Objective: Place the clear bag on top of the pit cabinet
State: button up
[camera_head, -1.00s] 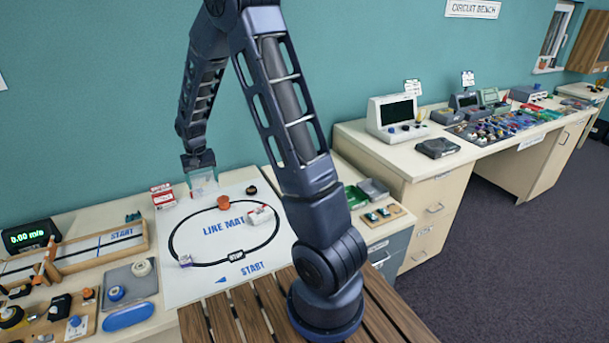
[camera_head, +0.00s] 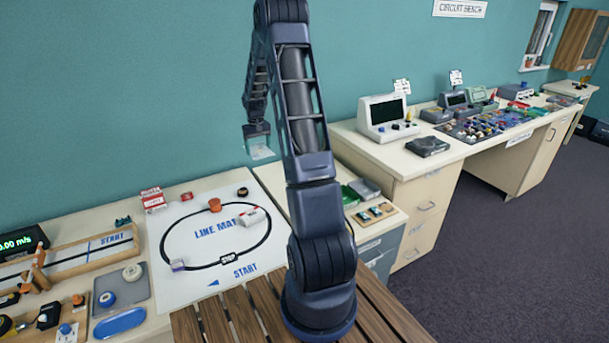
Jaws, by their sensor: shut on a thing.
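My gripper (camera_head: 258,134) hangs at the back of the line mat table, close to the teal wall, partly behind my own arm. It is shut on the clear bag (camera_head: 260,151), which hangs below it as a pale see-through square, above the table top and apart from it. Right of the mat stands a low cabinet with grey drawers (camera_head: 384,253); I read no label on it, so I cannot tell whether it is the pit cabinet. My arm hides part of its top.
The line mat (camera_head: 192,284) carries an orange spool (camera_head: 215,205), a white car (camera_head: 252,216) and a small dark puck. On the low cabinet are a green tray (camera_head: 349,195), a grey box (camera_head: 365,188) and a wooden tray (camera_head: 375,214). A taller bench (camera_head: 440,158) stands right.

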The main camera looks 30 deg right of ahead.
jog(key=d, duration=1.7)
notch_tip(320, 180, down, 20)
jog(key=shift+f, duration=0.1)
jog(key=o, duration=1)
jog(key=shift+f, duration=0.1)
jog(key=shift+w, duration=0.1)
